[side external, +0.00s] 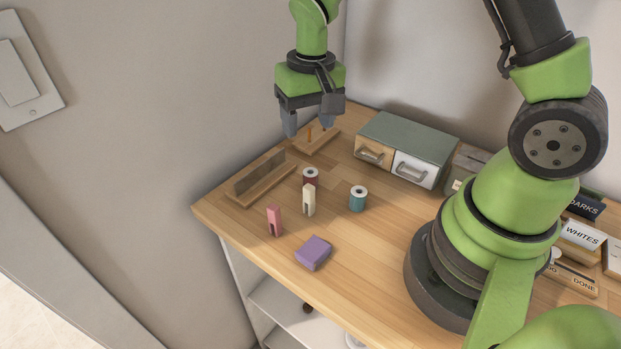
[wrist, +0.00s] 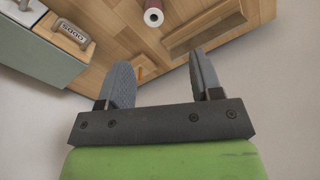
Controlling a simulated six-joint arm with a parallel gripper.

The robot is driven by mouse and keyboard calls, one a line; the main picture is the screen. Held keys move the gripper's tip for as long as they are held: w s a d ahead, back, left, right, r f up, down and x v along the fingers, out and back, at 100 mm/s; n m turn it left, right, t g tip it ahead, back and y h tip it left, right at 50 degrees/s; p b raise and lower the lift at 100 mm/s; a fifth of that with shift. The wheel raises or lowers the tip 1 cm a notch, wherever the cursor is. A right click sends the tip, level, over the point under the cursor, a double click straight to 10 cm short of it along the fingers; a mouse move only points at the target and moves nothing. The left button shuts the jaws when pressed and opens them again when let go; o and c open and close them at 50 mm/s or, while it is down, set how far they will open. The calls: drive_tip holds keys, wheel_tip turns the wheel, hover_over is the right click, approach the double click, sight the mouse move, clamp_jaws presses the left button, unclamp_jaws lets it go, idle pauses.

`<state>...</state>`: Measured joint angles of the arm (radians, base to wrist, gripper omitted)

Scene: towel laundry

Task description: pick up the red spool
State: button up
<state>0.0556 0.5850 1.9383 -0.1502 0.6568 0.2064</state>
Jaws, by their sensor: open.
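The red spool (side external: 310,177) stands upright on the wooden table, dark red with a pale top, partly behind a cream clothespin-shaped piece (side external: 308,201).
A teal spool (side external: 358,199) stands right of the red one. A pink piece (side external: 274,220) and a purple block (side external: 313,252) are nearer the front.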

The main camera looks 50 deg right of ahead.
sight(311, 176)
drive_tip(key=shift+g, duration=0.3)
drive_tip(key=f, duration=0.7)
drive_tip(key=shift+w+d+f, duration=0.1)
drive_tip(key=shift+d+f, duration=0.1)
wheel_tip(311, 176, down, 6)
drive_tip(key=shift+d+r, duration=0.1)
drive_tip(key=shift+r, duration=0.1)
drive_tip(key=shift+c, duration=0.3)
drive_tip(key=c, duration=0.9)
